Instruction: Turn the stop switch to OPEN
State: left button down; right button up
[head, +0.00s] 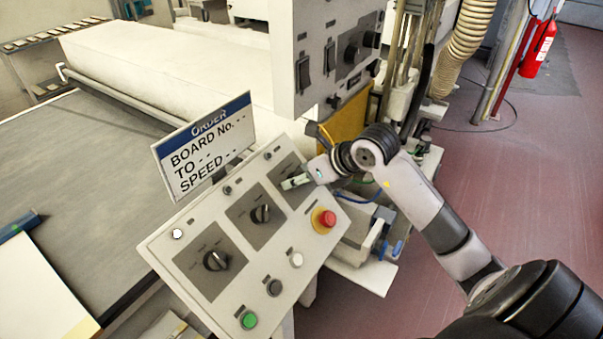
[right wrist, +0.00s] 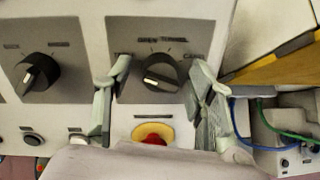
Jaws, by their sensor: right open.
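The sloping control panel (head: 178,260) carries three black rotary switches on dark plates. My right gripper (head: 292,182) is over the upper right switch plate (head: 284,166) and hides its knob in the head view. In the right wrist view that black knob (right wrist: 162,72) lies between the two open fingers of my right gripper (right wrist: 160,78), with a gap on each side. A pale mark on the knob points to its lower left. The small labels above it are too blurred to read surely. My left gripper is not in view.
A red emergency button on a yellow base (head: 324,219) sits just below the switch, close to the gripper. The middle switch (head: 260,214) and left switch (head: 216,260) are beside it. An order sign (head: 205,145) stands behind the panel. Blue and green cables lie right of it.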

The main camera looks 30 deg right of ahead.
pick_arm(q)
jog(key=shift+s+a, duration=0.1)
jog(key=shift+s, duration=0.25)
pick_arm(e)
jog(key=shift+c, duration=0.2)
jog(key=c, duration=1.1)
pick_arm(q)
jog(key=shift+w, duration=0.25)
pick_arm(e)
jog(key=shift+c, duration=0.2)
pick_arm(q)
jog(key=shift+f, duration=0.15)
pick_arm(e)
jog(key=shift+m, duration=0.4)
jog(key=m+b, duration=0.1)
jog(key=m, duration=0.2)
jog(key=shift+m, duration=0.3)
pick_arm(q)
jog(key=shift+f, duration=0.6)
pick_arm(e)
jog(key=shift+m, duration=2.1)
jog(key=o, duration=1.2)
